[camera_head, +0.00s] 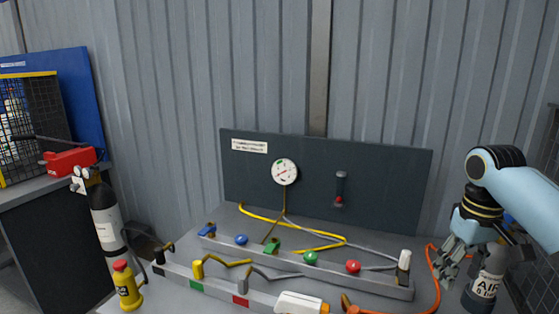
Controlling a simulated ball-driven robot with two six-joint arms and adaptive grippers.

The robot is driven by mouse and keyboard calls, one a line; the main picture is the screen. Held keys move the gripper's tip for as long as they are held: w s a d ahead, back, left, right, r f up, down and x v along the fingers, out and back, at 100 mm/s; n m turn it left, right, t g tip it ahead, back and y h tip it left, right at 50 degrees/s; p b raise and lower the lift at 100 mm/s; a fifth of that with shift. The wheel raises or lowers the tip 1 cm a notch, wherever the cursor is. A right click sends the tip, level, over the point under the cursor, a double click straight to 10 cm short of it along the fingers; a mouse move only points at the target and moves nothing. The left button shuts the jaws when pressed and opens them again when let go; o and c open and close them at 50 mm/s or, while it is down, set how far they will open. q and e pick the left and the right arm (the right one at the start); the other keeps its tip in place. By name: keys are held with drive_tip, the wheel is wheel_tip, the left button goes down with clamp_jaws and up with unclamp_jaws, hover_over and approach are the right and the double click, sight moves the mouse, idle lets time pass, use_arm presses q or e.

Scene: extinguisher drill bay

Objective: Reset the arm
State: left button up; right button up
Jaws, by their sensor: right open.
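My right arm comes in from the right, and its gripper (452,272) hangs with fingers pointing down. The gripper is open, and I see nothing between its fingers. It is just left of a grey cylinder marked AIR (484,288), overlapping its upper part in the picture. I cannot tell whether they touch. My left gripper is not in view.
A grey bench (222,262) carries rails with coloured knobs, hoses and a yellow bottle (127,286). Behind stands a dark panel (386,188) with a round gauge (285,172). An orange hose (434,262) runs near the gripper.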

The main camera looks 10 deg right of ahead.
drive_tip(key=s+a+f+n+t, duration=0.1)
drive_tip(key=s+a+f, duration=0.4)
drive_tip(key=s+a, duration=0.45)
drive_tip(key=s+a+r+t, duration=0.1)
drive_tip(key=s+a+r, duration=0.15)
drive_tip(key=s, duration=0.45)
drive_tip(key=s+a+r+t, duration=0.1)
drive_tip(key=s+r+t, duration=0.15)
drive_tip(key=s, duration=0.45)
wheel_tip(320, 180, down, 33)
drive_tip(key=s+d+g+b, duration=0.1)
drive_tip(key=d+g+b, duration=0.1)
drive_tip(key=b, duration=0.7)
use_arm(q)
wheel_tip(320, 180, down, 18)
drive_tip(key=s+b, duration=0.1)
drive_tip(key=b, duration=0.7)
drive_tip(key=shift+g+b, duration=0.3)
drive_tip(key=shift+b, duration=0.05)
use_arm(e)
drive_tip(key=s+f+g, duration=0.1)
drive_tip(key=s+f, duration=0.9)
drive_tip(key=f, duration=0.3)
drive_tip(key=s+d+f+g, duration=0.1)
drive_tip(key=s+f, duration=0.8)
drive_tip(key=f, duration=0.4)
drive_tip(key=shift+s+d+f+h, duration=0.2)
drive_tip(key=shift+s+d+h, duration=0.05)
drive_tip(key=shift+s+h, duration=0.1)
